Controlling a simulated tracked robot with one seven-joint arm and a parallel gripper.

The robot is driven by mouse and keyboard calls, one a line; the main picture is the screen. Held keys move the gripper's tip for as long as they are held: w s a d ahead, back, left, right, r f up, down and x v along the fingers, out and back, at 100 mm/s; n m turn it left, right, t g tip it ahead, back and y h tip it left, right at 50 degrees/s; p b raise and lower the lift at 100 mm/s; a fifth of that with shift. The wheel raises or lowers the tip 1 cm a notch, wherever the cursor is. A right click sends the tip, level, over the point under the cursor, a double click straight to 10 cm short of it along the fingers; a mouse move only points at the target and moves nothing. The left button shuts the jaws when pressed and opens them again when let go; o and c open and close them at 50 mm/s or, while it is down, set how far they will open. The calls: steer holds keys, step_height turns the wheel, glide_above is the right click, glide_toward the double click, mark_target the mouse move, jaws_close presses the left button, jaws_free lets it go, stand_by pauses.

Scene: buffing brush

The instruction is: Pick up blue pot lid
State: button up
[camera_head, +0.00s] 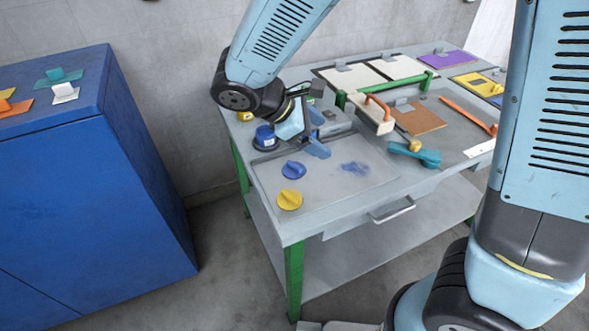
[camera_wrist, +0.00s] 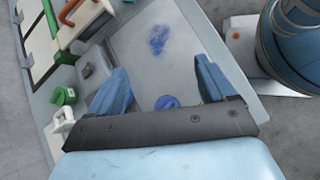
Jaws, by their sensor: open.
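The blue pot lid (camera_head: 293,169) is a small round disc with a raised grip, lying flat on the grey tray area near the table's left front. It also shows in the wrist view (camera_wrist: 167,102), partly hidden by the gripper's dark bar. My gripper (camera_head: 314,134) is open and empty, above the tray and a little behind the lid in the head view. In the wrist view its two blue fingers (camera_wrist: 161,66) are spread wide, with the lid low between them. The gripper appears apart from the lid.
A yellow lid (camera_head: 289,199) lies in front of the blue one. A blue pot (camera_head: 265,138) stands behind, near the left edge. A blue smear (camera_head: 355,168) marks the tray (camera_head: 335,197). A teal brush (camera_head: 415,153) and an orange-handled tool (camera_head: 372,113) lie right.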

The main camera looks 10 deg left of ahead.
steer(key=s+a+f+n+t, duration=0.3)
steer(key=s+a+f+n, duration=0.15)
steer(key=a, duration=0.25)
steer(key=s+a+f+n+t, duration=0.3)
steer(key=a+f+n+t, duration=0.15)
steer(key=a, duration=0.25)
glide_toward(294, 165)
steer(key=x, duration=0.2)
steer(key=shift+w+f+g, duration=0.25)
steer(key=shift+w+f, duration=0.05)
steer(key=shift+w, duration=0.05)
steer(key=shift+r+x, duration=0.1)
steer(key=shift+x, duration=1.35)
steer(key=shift+r+x, duration=0.15)
steer(key=shift+x, duration=1.25)
steer(key=shift+d, duration=0.15)
steer(key=shift+c, duration=0.4)
steer(key=c, duration=0.8)
steer(key=shift+r, duration=0.1)
